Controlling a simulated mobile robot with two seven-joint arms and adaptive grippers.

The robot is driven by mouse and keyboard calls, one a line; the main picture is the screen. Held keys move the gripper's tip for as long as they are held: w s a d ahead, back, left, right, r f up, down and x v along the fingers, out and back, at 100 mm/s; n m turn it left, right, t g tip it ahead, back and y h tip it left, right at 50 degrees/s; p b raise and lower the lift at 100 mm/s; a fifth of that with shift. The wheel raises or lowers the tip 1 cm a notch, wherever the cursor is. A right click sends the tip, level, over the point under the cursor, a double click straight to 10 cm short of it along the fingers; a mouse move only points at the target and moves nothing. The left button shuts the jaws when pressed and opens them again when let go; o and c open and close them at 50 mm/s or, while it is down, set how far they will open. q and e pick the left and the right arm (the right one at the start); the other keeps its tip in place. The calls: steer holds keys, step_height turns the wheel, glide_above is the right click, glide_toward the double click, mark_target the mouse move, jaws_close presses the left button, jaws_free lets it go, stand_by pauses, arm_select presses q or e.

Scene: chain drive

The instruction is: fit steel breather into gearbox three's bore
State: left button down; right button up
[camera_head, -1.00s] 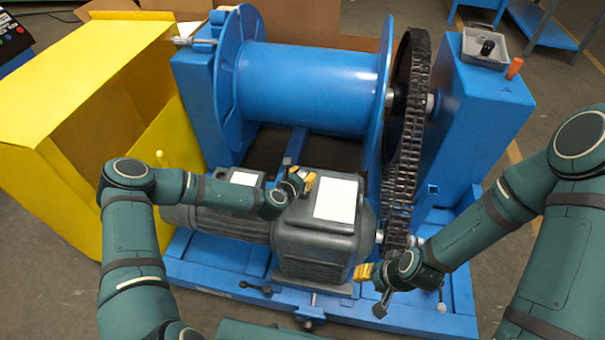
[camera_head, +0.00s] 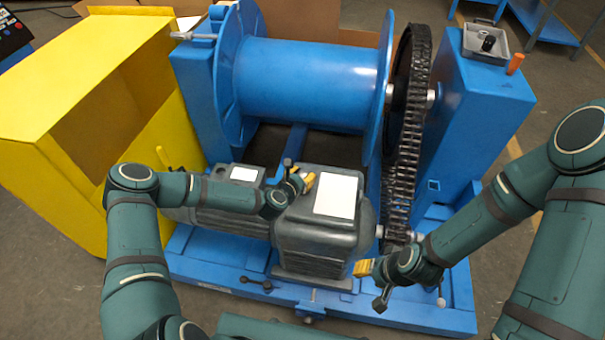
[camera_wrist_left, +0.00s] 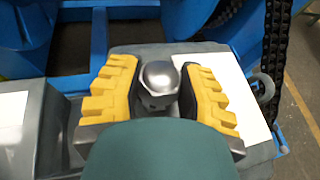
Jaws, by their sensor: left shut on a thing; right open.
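The steel breather (camera_wrist_left: 160,79) is a shiny domed plug with a faceted collar, seen between the yellow fingers in the left wrist view. My left gripper (camera_head: 302,183) is shut on it, over the top of the grey gearbox (camera_head: 312,243); in the left wrist view the fingers (camera_wrist_left: 160,92) stand on both sides of the breather. The breather's lower end and the bore are hidden, so I cannot tell whether it is in the bore. My right gripper (camera_head: 364,268) is open and empty, in front of the gearbox's right end.
A white label (camera_head: 336,195) lies on the gearbox top, right of my left gripper. The chain (camera_head: 403,180) and blue drum (camera_head: 312,87) stand behind. A grey tray (camera_head: 469,42) and an orange handle (camera_head: 515,64) are on the right pedestal. A yellow guard (camera_head: 75,100) stands at left.

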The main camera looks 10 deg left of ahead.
arm_select(q)
steer(key=shift+f, duration=0.1)
steer(key=c, duration=0.6)
jaws_free()
steer(key=shift+o, duration=0.2)
steer(key=v, duration=1.2)
steer(key=s+d+f+m+g+h, duration=0.15)
steer(key=s+d+m+g, duration=0.35)
steer(key=m, duration=0.6)
steer(key=s+d+f+m+g+h, duration=0.1)
steer(key=s+d+f+m+g, duration=0.2)
steer(key=s+m, duration=0.6)
steer(key=s+m+g, duration=0.1)
steer(key=m, duration=0.2)
steer(key=s+a+r+m+g+y, duration=0.1)
steer(key=m, duration=0.3)
steer(key=s+a+m+g+y, duration=0.1)
steer(key=s+m, duration=0.1)
steer(key=m, duration=0.2)
steer(key=shift+r, duration=0.3)
